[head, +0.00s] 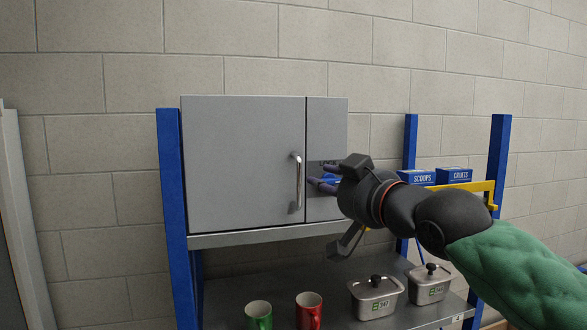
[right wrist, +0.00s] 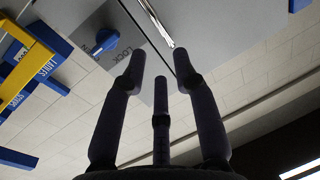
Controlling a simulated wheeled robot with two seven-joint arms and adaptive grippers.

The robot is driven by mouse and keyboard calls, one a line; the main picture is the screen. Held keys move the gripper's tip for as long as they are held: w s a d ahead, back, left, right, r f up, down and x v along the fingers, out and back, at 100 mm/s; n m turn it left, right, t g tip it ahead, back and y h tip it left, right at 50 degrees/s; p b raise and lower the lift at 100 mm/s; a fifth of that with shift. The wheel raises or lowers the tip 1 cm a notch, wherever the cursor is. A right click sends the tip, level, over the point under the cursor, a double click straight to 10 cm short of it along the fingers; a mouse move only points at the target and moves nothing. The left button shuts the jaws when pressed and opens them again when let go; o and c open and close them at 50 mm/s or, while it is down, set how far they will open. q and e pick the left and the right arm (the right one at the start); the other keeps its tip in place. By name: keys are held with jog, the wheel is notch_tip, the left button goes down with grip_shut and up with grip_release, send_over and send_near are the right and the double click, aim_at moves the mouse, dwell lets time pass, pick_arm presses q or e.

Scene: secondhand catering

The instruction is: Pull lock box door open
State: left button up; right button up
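The grey lock box (head: 326,125) is fixed in a blue-posted rack. Its wide door (head: 240,160) looks shut, level with the narrow panel on its right. A vertical metal bar handle (head: 297,182) sits near the door's right edge and also shows in the right wrist view (right wrist: 152,18). A blue lock knob (head: 331,179) on the narrow panel is partly hidden by my fingers; it shows beside the LOCK lettering in the right wrist view (right wrist: 104,40). My right gripper (head: 322,178) is just right of the handle, fingers spread and empty. My left gripper is out of view.
Below the box, a metal shelf (head: 250,288) carries a green mug (head: 258,315), a red mug (head: 309,310) and two lidded steel containers (head: 375,298). Blue SCOOPS and CRUETS boxes (head: 454,175) and a yellow bar (head: 480,187) are at right. Space before the door is clear.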

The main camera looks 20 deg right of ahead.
jog(key=p, duration=0.3)
send_over(300, 203)
jog(key=shift+s+d, duration=0.35)
jog(key=shift+s, duration=0.05)
jog(key=shift+w+a, duration=0.1)
jog(key=shift+w, duration=0.3)
jog(key=shift+w+a, duration=0.15)
jog(key=shift+w, duration=0.3)
jog(key=shift+s, duration=0.1)
grip_shut()
